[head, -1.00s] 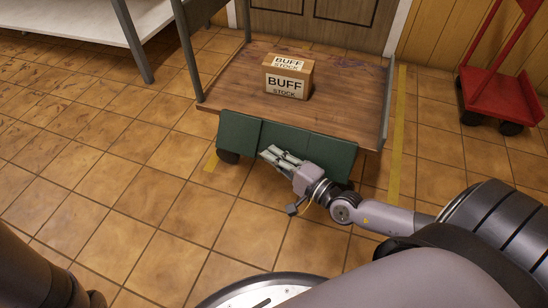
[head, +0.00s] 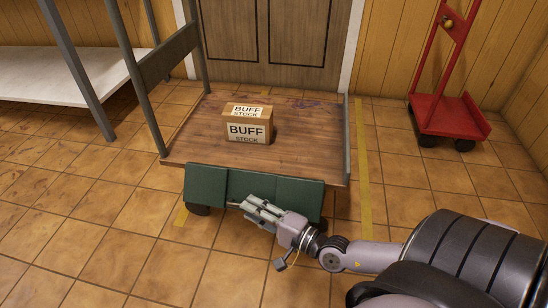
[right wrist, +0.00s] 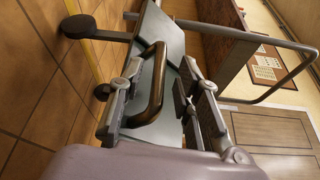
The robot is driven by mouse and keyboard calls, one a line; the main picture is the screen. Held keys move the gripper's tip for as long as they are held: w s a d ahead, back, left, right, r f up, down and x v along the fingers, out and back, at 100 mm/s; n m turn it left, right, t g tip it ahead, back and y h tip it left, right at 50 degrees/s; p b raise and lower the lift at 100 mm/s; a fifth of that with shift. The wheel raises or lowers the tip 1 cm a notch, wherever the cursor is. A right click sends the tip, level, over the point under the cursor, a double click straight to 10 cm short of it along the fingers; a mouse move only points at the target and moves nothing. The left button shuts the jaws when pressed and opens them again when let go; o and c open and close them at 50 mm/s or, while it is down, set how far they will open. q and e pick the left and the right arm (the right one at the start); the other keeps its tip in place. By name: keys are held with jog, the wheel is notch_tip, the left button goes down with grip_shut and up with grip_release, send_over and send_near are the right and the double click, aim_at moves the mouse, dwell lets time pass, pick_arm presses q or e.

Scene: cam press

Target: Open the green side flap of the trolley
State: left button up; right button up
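The trolley has a brown wooden deck (head: 200,145) and a green side flap (head: 206,185) along its near edge. The flap hangs down below the deck edge and slants toward me. In the right wrist view a curved bronze handle (right wrist: 155,85) stands out from the flap (right wrist: 170,55). My right gripper (head: 255,208) is in front of the flap's middle and hides part of it. Its fingers (right wrist: 160,100) are apart, with the handle between them. I see no clear grip on the handle. My left gripper is not in view.
A "BUFF STOCK" box (head: 249,126) sits on the deck. A red hand truck (head: 447,115) stands at the right, and a pale shelf (head: 75,75) at the left. A brown door (head: 280,45) is behind. The tiled floor in front is clear.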

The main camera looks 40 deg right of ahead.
jog(key=v, duration=0.8)
jog(key=shift+s, duration=0.3)
